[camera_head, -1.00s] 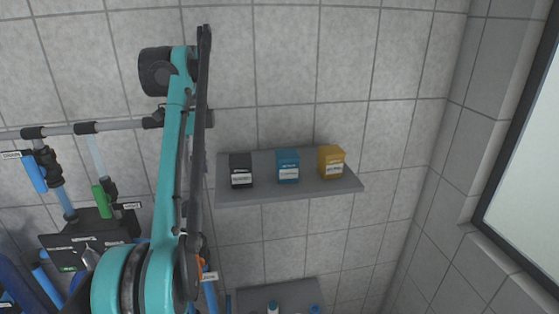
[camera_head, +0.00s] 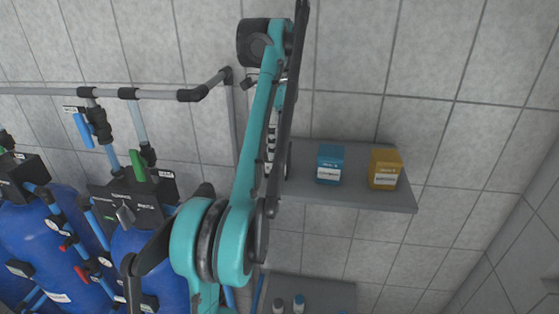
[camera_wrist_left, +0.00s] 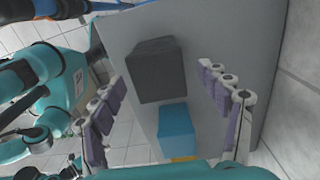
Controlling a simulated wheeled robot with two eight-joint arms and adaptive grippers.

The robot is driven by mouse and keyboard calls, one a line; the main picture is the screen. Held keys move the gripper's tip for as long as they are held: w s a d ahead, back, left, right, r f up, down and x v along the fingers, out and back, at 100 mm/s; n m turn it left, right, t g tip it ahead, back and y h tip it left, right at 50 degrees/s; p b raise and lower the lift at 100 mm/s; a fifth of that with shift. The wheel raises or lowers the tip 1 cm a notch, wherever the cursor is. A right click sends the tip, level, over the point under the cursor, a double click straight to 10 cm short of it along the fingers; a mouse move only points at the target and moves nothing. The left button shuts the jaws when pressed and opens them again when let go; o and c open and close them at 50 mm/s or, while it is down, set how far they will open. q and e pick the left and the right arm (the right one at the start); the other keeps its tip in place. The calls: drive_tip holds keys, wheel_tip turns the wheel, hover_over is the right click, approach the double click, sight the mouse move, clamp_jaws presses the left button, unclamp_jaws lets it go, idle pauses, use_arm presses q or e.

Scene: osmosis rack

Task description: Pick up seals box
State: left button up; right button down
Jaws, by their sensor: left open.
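Three boxes stand in a row on the wall shelf: a black box (camera_wrist_left: 157,70), a blue box (camera_head: 330,164) and a yellow box (camera_head: 384,168). Their labels are too small to read, so I cannot tell which holds seals. In the head view my left arm hides most of the black box. In the left wrist view the blue box (camera_wrist_left: 176,131) is below the black one, and a sliver of yellow (camera_wrist_left: 184,158) shows under it. My left gripper (camera_wrist_left: 160,74) is open, its fingers spread either side of the black box, with no visible contact. My right gripper is out of view.
The grey shelf (camera_head: 345,193) juts from a tiled wall. A lower shelf (camera_head: 330,292) holds small bottles. Blue tanks (camera_head: 40,235) with valves and a grey pipe (camera_head: 150,95) are at the left. The wall right of the shelf is clear.

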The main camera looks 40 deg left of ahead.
sight(278, 162)
use_arm(q)
drive_tip(key=shift+s+d+f, duration=0.1)
drive_tip(key=shift+s+f, duration=0.05)
drive_tip(key=shift+f, duration=0.3)
drive_tip(key=shift+s+f, duration=0.35)
drive_tip(key=shift+f, duration=0.05)
drive_tip(key=f, duration=0.2)
drive_tip(key=w+f+p, duration=0.1)
drive_tip(key=f, duration=0.1)
drive_tip(key=shift+f, duration=0.4)
drive_tip(key=shift+s, duration=0.15)
drive_tip(key=c, duration=1.4)
